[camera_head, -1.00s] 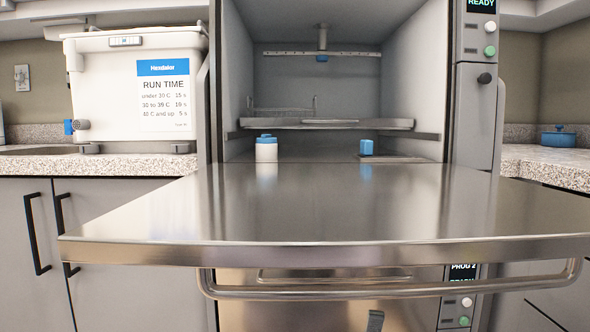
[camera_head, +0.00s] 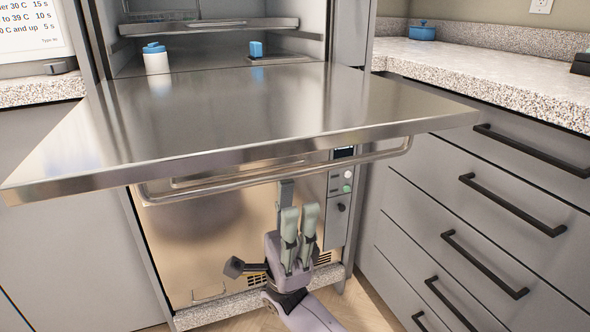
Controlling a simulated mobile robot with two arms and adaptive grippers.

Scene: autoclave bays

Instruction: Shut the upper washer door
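The upper washer door (camera_head: 250,112) is a wide steel panel, folded down and lying about level in front of the upper chamber (camera_head: 200,45). A long bar handle (camera_head: 290,176) hangs beneath its front edge. My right gripper (camera_head: 300,212) is below that edge, in front of the lower washer, with its fingers pointing up. It seems apart from the handle and holds nothing I can make out. My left gripper is not in view.
A white bottle with a blue cap (camera_head: 156,58) and a small blue item (camera_head: 256,50) show inside the chamber. The lower washer's panel (camera_head: 341,185) is below. Drawers with black handles (camera_head: 512,205) stand close at the right.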

